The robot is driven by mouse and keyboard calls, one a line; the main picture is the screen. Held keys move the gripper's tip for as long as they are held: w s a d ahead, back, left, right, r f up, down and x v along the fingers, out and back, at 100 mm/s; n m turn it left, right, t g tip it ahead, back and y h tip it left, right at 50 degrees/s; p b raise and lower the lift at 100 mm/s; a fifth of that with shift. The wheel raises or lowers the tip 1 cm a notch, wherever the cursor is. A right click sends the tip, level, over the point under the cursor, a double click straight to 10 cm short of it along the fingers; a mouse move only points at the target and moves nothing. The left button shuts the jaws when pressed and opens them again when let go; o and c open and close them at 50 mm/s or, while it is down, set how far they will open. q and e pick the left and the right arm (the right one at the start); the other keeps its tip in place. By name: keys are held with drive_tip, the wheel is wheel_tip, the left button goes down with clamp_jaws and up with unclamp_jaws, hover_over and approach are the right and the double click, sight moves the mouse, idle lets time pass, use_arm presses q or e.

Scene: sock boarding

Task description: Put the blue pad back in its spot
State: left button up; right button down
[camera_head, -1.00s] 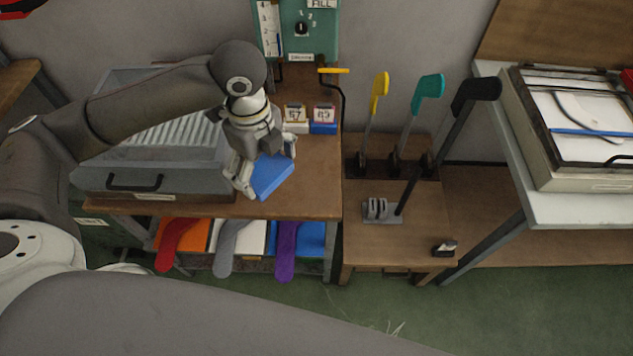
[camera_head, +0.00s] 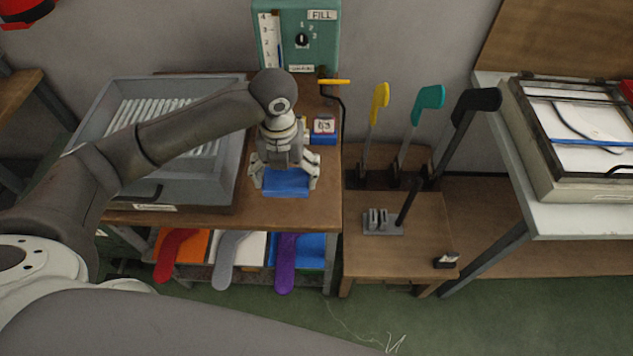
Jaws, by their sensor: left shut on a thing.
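The blue pad (camera_head: 286,183) is a flat blue block over the front part of the brown table (camera_head: 222,216). My left gripper (camera_head: 286,181) is shut on it, one finger at each side. I cannot tell whether the pad touches the table top. Behind the gripper stands a small blue holder (camera_head: 323,139) with a white number card (camera_head: 323,125). My arm and gripper hide the area beside that holder. My right gripper is not in view.
A grey ribbed tray (camera_head: 190,190) fills the table's left side. A green panel (camera_head: 297,38) stands at the back. Boards with red, grey and purple sock shapes (camera_head: 286,262) sit below. Yellow, teal and black-handled tools (camera_head: 429,98) stand to the right.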

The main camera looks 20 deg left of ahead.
use_arm(q)
hover_over(316, 193)
wheel_tip(316, 193, down, 7)
drive_tip(key=shift+f+p, duration=0.1)
drive_tip(key=shift+p, duration=0.35)
drive_tip(key=shift+f, duration=1.6)
drive_tip(key=shift+f, duration=0.1)
drive_tip(key=shift+f, duration=0.15)
drive_tip(key=o, duration=0.8)
drive_tip(key=shift+c, duration=0.2)
wheel_tip(316, 193, up, 13)
drive_tip(key=shift+f+b, duration=0.2)
drive_tip(key=shift+b, duration=0.2)
